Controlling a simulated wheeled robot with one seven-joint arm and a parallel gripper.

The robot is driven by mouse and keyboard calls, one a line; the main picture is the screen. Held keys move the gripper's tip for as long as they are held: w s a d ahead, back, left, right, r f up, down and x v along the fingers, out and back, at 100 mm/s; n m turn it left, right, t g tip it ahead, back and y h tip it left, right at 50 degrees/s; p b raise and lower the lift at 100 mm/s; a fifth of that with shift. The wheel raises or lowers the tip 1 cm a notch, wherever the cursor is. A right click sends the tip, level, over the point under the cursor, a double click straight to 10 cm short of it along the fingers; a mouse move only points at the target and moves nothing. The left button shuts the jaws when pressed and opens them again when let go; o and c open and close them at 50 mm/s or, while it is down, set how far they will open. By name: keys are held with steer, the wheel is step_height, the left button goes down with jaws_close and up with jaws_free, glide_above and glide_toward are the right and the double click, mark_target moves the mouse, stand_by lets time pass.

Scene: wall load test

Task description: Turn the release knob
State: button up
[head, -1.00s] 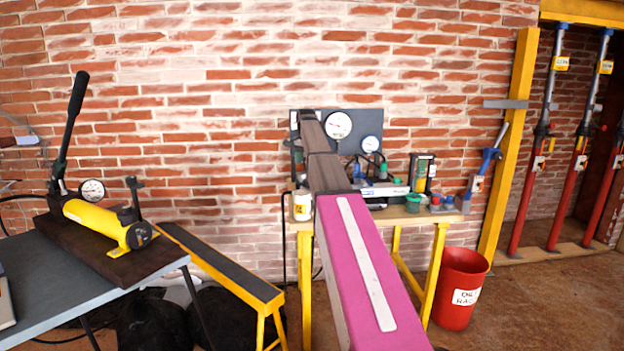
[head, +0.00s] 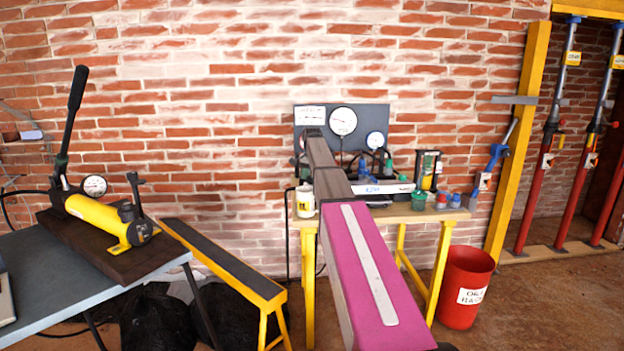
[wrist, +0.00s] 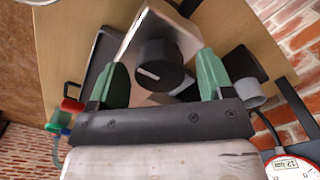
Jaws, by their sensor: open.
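A round black knob (wrist: 160,65) with a white pointer line sits on a pale metal block (wrist: 137,40) in the wrist view. I take it to be the release knob; I cannot make it out in the head view. My gripper (wrist: 163,61) is open, with one green finger on each side of the knob. Gaps show between the knob and both fingers, and whether they reach its depth is unclear. In the head view my arm extends to the wooden bench (head: 397,214) by the brick wall, and my gripper is hidden there.
A grey panel with a large gauge (head: 343,121) stands behind the bench. Bottles and a green jar (head: 419,200) crowd the bench's right side. A white mug (head: 305,202) stands at its left. A yellow pump (head: 100,217) is on the left table. A red bin (head: 465,287) stands right.

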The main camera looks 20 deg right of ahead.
steer(key=shift+f, duration=0.2)
steer(key=c, duration=0.9)
steer(key=shift+c, duration=0.2)
